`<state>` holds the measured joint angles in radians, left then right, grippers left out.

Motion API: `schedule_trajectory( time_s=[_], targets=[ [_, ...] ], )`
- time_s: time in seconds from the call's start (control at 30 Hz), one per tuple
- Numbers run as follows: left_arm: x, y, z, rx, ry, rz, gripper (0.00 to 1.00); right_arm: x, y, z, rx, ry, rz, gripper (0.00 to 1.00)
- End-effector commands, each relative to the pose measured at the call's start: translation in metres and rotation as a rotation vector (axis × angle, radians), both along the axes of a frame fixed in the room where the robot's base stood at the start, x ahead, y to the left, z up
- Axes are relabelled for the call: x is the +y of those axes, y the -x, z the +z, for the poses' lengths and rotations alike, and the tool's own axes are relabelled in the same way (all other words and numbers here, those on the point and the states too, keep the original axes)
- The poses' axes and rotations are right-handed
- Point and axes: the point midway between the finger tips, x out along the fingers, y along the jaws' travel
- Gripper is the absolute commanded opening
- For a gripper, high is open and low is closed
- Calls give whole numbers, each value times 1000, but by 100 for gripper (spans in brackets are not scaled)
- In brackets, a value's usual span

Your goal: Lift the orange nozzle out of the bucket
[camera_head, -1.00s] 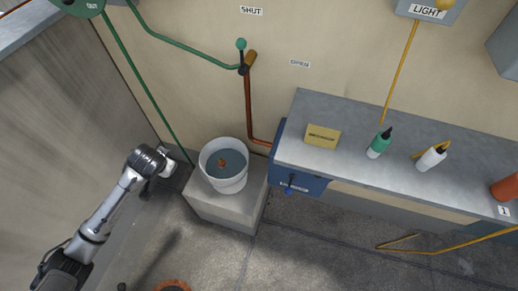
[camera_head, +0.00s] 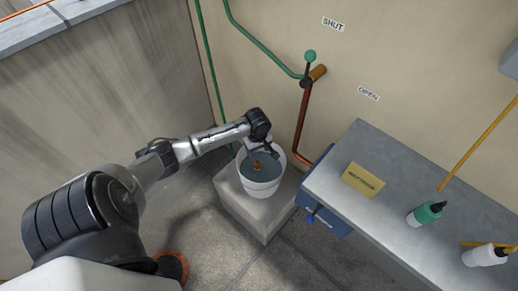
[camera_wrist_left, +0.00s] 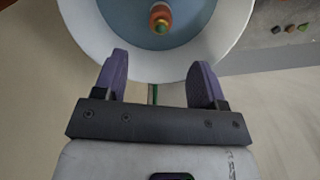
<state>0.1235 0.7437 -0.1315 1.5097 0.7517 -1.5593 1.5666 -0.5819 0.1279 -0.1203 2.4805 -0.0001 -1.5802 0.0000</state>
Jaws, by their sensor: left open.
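The white bucket (camera_head: 262,185) stands on a concrete block and holds blue-grey water. The orange nozzle (camera_head: 257,165) shows inside it, small, near the middle of the water. In the left wrist view the nozzle (camera_wrist_left: 161,17) is orange with a green part, seen past the fingers, and the bucket's rim (camera_wrist_left: 88,38) curves around it. My left gripper (camera_head: 270,153) is at the bucket's far rim in the head view. In the left wrist view its two purple fingers (camera_wrist_left: 157,80) are spread and empty, short of the nozzle. My right gripper is not seen.
The concrete block (camera_head: 245,212) bears the bucket. A copper pipe (camera_head: 303,120) and green hose (camera_head: 208,70) run along the wall behind.

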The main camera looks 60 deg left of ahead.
Motion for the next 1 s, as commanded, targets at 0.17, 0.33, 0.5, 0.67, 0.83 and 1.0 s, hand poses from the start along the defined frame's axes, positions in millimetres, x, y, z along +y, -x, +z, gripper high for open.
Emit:
schedule_trajectory(
  time_s=[0.17, 0.33, 0.5, 0.67, 0.83, 1.0],
  targets=[
    [0, 1, -23, 4, 1, 8, 65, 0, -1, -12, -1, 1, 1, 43],
    [0, 0, -54, 2, 0, 7, 65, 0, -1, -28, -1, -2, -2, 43],
    [0, 0, -84, 1, -1, 7, 65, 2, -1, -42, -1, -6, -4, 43],
    [0, 1, -108, 2, -1, 5, 65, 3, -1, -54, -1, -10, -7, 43],
    [0, 0, -125, 1, -2, 5, 65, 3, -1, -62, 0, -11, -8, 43],
    [0, 0, -133, 2, -2, 5, 65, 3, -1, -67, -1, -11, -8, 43]
  ],
)
